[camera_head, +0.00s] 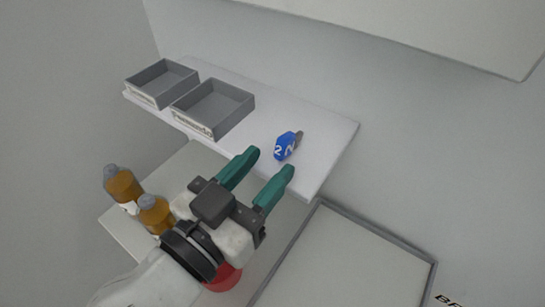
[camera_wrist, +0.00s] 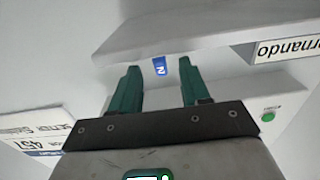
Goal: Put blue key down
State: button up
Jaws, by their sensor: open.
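A blue key (camera_head: 285,147) with white markings and a grey end lies on the white shelf (camera_head: 325,150), right of the grey trays. It also shows in the wrist view (camera_wrist: 159,66), small, at the shelf's edge between the two fingers. My gripper (camera_head: 264,163) has green fingers, spread apart and empty, just in front of the shelf's front edge. The fingers point toward the key and do not touch it. In the wrist view my gripper (camera_wrist: 159,75) is likewise open, with nothing held between its fingers.
Two grey trays, one left (camera_head: 161,83) and one nearer (camera_head: 213,108), stand on the shelf with name labels. Two orange bottles with grey caps (camera_head: 121,184) stand lower left. A red round thing (camera_head: 225,278) is partly behind my arm. The shelf's right end is clear.

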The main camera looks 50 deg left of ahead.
jog(key=b+v, duration=0.1)
jog(key=v, duration=0.8)
jog(key=shift+s+f, duration=0.1)
jog(key=shift+s, duration=0.05)
